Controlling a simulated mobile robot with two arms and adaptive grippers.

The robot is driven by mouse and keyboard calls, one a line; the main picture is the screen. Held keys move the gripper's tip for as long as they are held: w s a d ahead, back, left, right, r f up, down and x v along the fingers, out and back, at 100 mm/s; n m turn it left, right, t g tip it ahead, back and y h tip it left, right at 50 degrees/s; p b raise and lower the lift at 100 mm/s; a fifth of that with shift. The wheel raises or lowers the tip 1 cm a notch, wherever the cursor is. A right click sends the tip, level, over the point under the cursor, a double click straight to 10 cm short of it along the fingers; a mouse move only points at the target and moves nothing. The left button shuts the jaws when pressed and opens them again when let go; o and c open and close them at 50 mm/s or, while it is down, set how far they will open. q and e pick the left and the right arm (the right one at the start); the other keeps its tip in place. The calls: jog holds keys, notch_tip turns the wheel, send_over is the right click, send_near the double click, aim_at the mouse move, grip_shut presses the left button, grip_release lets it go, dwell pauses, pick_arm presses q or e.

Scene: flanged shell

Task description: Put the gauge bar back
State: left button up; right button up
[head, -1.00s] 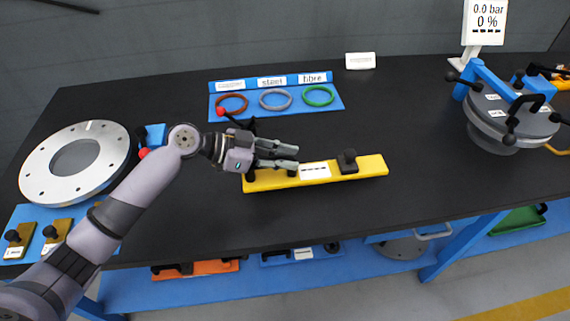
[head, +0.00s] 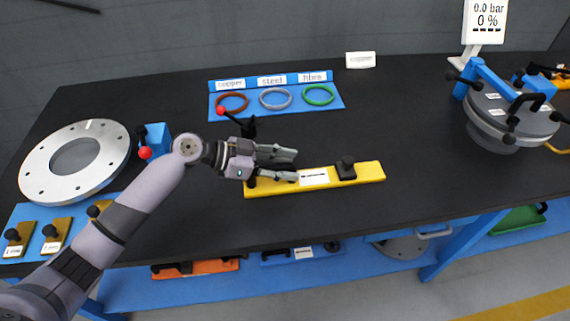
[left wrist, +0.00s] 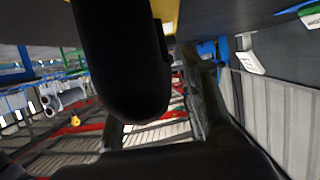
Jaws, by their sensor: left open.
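The long yellow bar (head: 368,170) lies along the front part of the black table, with a white label and a black block near its right end. I take it for the gauge bar. My left gripper (head: 297,166) is over its left half, fingers open and pointing right. The lower finger overlaps the bar in the picture; I cannot tell if it touches. The gripper hides part of the bar's left half. In the left wrist view a large black rounded shape fills the middle, and a small strip of yellow shows at the top. My right gripper is not seen.
Behind the bar is a blue tray (head: 340,104) with copper, steel and fibre rings. A grey flange ring (head: 38,166) lies at left, above yellow pieces with black knobs (head: 55,232). A lidded vessel (head: 492,135) stands at right. The table between bar and vessel is clear.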

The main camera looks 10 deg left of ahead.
pick_arm(q)
jog(key=shift+a+r+p, duration=0.1)
jog(key=shift+r+p, duration=0.1)
jog(key=shift+p, duration=0.1)
jog(key=b+v, duration=0.2)
jog(key=v, duration=0.9)
jog(key=shift+a, duration=0.4)
jog(key=shift+s+r, duration=0.1)
